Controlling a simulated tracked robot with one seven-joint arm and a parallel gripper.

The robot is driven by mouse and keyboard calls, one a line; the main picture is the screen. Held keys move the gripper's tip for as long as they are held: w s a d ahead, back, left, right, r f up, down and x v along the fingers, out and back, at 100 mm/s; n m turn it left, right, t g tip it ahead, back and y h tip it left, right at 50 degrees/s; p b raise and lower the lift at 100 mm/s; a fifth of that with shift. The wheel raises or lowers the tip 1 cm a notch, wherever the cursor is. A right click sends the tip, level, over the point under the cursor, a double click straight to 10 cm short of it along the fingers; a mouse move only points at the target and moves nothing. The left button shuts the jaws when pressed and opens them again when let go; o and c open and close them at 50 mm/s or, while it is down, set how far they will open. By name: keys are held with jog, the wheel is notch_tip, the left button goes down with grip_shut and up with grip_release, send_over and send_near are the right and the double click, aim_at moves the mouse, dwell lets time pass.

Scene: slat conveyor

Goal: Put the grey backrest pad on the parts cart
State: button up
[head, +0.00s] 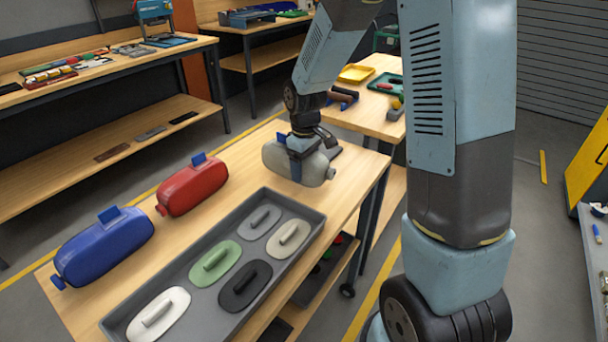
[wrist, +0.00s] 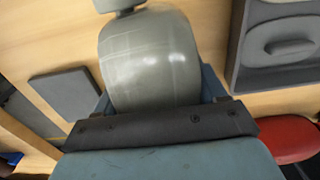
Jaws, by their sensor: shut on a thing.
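The grey backrest pad (head: 275,158), a rounded grey body with a small knob at its right end, is between the jaws of my gripper (head: 296,160). In the wrist view the grey pad (wrist: 150,60) fills the space between the two blue fingers of my gripper (wrist: 163,98), which is shut on it. The pad is over the far part of a wooden-topped, castered cart (head: 235,172), probably the parts cart. I cannot tell whether the pad touches the top. Its underside is hidden.
A red pad (head: 192,187) and a blue pad (head: 103,245) lie at the cart's left. A grey tray (head: 188,268) with several handled oval plates is at the front. A dark flat square (wrist: 65,92) lies beside the grey pad. Another bench (head: 368,118) with trays and tools stands behind.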

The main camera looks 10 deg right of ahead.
jog(key=shift+f, duration=1.35)
jog(key=o, duration=1)
jog(key=shift+f, duration=0.1)
